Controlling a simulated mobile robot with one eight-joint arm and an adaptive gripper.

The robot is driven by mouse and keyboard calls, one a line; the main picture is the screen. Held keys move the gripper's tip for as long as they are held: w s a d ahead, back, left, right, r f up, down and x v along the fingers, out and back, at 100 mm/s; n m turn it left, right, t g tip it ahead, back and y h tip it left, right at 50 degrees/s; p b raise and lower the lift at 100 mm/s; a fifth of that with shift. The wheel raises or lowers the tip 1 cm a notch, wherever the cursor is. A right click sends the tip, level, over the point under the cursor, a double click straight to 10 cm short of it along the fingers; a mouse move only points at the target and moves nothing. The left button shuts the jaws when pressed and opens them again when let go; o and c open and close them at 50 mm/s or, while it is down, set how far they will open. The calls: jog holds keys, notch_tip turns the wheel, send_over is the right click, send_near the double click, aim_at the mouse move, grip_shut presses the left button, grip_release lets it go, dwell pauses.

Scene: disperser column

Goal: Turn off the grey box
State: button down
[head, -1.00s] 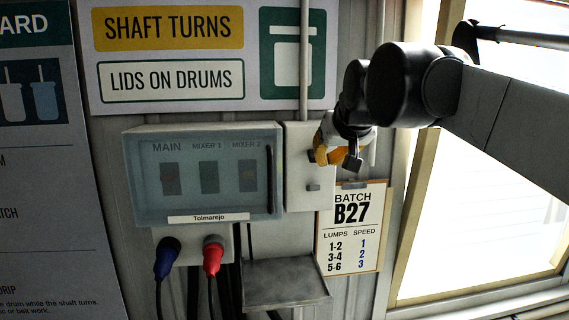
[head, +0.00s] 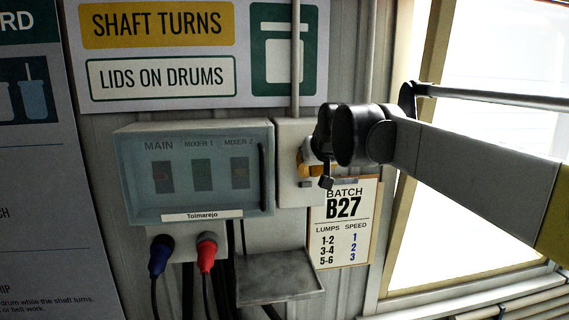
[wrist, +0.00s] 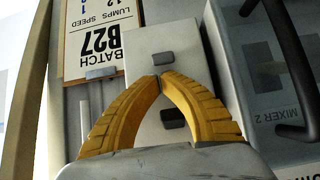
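A cabinet (head: 134,190) with a blue-grey see-through front hangs on the wall, labelled MAIN, MIXER 1 and MIXER 2, with a dark switch under each label. A plain pale grey box (head: 287,140) adjoins its right side. In the upside-down wrist view the pale box (wrist: 185,38) carries two dark buttons, one beyond my fingertips (wrist: 163,59) and one seen between my fingers (wrist: 173,118). My gripper (head: 305,171) is at the front of the pale box. In the wrist view its yellow fingertips (wrist: 160,82) meet with nothing seen between them. Whether they touch the box is unclear.
A BATCH B27 card (head: 343,225) hangs below right of the pale box. A blue plug (head: 161,250) and a red plug (head: 207,248) sit under the cabinet, beside a small metal shelf (head: 280,277). A dark handle (wrist: 283,125) stands out from the cabinet. A bright window lies right.

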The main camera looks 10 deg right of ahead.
aim_at(311, 185)
jog(key=shift+w+f, duration=0.15)
jog(key=shift+f+b, duration=0.1)
jog(key=shift+b, duration=0.2)
jog(key=shift+s+f+t+b, duration=0.2)
jog(key=shift+s+t+b, duration=0.1)
jog(key=shift+t+b, duration=0.5)
jog(key=shift+s+f+t+b, duration=0.15)
jog(key=shift+s+t+b, duration=0.15)
jog(key=shift+t+b, duration=0.45)
jog(key=shift+s+f+t+b, duration=0.35)
jog(key=shift+t+b, duration=0.3)
jog(key=shift+b, duration=0.45)
jog(key=shift+s+f+b, duration=0.3)
jog(key=shift+f+b, duration=0.3)
jog(key=shift+f, duration=0.05)
dwell(1.0)
